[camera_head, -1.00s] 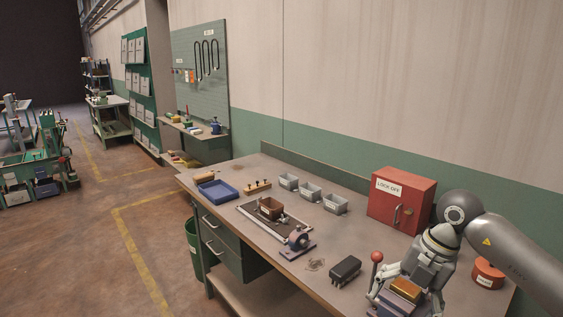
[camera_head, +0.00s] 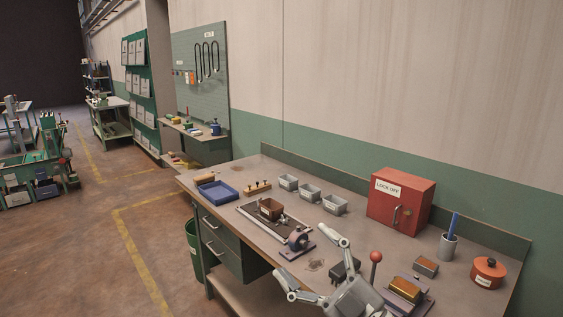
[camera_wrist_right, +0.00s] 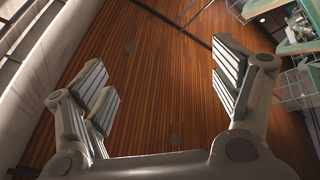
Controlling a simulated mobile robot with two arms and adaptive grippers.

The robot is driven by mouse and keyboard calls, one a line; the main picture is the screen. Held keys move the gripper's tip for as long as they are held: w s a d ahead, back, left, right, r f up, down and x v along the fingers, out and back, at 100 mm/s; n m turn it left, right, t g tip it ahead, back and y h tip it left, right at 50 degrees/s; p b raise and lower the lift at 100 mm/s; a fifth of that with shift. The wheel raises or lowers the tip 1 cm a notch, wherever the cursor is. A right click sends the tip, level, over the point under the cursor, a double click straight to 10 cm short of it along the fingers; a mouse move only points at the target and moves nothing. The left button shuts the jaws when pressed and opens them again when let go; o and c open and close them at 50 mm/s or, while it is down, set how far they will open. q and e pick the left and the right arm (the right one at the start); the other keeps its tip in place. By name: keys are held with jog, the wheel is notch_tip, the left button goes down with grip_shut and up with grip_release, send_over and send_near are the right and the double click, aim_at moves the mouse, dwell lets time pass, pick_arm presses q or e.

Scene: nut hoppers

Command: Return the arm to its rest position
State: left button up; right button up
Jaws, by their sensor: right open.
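My right gripper (camera_head: 302,254) is open and empty at the lower middle of the head view. It appears raised in front of the workbench (camera_head: 262,232), with its two grey fingers spread toward the upper left. It overlaps the black box (camera_head: 340,272) in the picture and partly hides it. In the right wrist view the open fingers (camera_wrist_right: 165,75) have nothing between them, and the camera faces a slatted wooden surface (camera_wrist_right: 165,110). My left gripper is not in view.
A red-knobbed lever (camera_head: 376,257), a brass-coloured block (camera_head: 405,290) on a purple base, a red lock-off cabinet (camera_head: 402,198), a pen cup (camera_head: 447,245) and a red round container (camera_head: 488,272) stand on the right. Grey bins (camera_head: 310,193) and a blue tray (camera_head: 218,194) lie farther back.

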jog(key=s+d+f+m+g+h, duration=0.1)
jog(key=s+d+f+m+h, duration=0.1)
jog(key=d+f+m+h, duration=0.8)
jog(key=s+d+f+m+g+h, duration=0.1)
jog(key=s+d+f+m+h, duration=0.1)
jog(key=d+f+m+h, duration=0.75)
jog(key=s+a+f+n+g+y, duration=0.1)
jog(key=s+a+f+g, duration=0.1)
jog(key=s+f+g, duration=0.55)
jog(key=s+a+f+n+g+y, duration=0.1)
jog(key=s+f+n+g+y, duration=0.1)
jog(key=s+f, duration=0.9)
jog(key=s+f+g, duration=0.1)
jog(key=s+f, duration=0.2)
jog(key=f, duration=1)
jog(key=s+f+g, duration=0.1)
jog(key=s+f, duration=0.2)
jog(key=f, duration=1)
jog(key=s+d+f+g, duration=0.1)
jog(key=s+d+f, duration=0.1)
jog(key=s+f, duration=1.2)
jog(key=shift+s+d+h, duration=0.35)
jog(key=shift+s+d, duration=0.05)
jog(key=shift+s, duration=0.35)
